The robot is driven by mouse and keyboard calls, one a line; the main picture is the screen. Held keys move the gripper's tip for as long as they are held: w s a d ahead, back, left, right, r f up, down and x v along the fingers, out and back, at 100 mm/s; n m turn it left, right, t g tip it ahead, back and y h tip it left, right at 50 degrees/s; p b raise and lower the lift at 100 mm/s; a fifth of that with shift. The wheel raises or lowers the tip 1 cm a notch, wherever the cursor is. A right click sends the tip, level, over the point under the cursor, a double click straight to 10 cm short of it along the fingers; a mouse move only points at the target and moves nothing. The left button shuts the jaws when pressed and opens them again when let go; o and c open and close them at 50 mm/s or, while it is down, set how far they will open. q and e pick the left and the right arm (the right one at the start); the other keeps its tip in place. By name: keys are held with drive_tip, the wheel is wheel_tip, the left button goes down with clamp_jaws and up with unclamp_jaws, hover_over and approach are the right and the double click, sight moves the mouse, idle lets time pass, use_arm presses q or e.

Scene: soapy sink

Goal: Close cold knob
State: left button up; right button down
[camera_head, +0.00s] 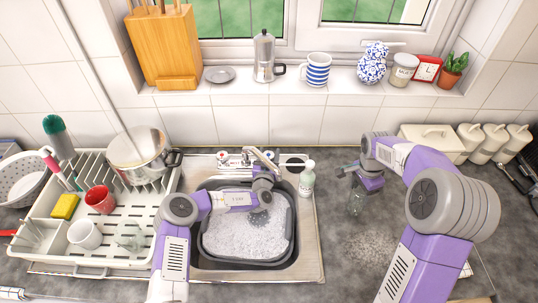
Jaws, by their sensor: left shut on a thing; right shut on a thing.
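The sink tap (258,157) stands behind the basin, with a knob (222,158) on its left side. The cold knob, on the right side of the tap, is mostly hidden by my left gripper. My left gripper (264,174) reaches over the basin from the left and is shut at the right side of the tap, seemingly on the cold knob.
A grey tub (288,240) of soapy water fills the sink. A soap bottle (307,180) stands close right of the tap. A dish rack (120,237) with a pot (138,148) and mugs is at left. Canisters (492,142) stand back right. The counter front right of the sink is mostly clear.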

use_arm(q)
drive_tip(key=shift+f+m+h+b, duration=0.15)
drive_tip(key=shift+m+h+b, duration=0.2)
drive_tip(key=shift+h, duration=0.35)
drive_tip(key=shift+d+m+h, duration=0.1)
drive_tip(key=shift+m+h, duration=0.35)
drive_tip(key=shift+h, duration=0.05)
drive_tip(key=o, duration=0.9)
drive_tip(key=shift+o, duration=0.2)
drive_tip(key=shift+s, duration=0.1)
drive_tip(key=p+v, duration=0.1)
drive_tip(key=v, duration=1.1)
drive_tip(key=shift+r, duration=0.4)
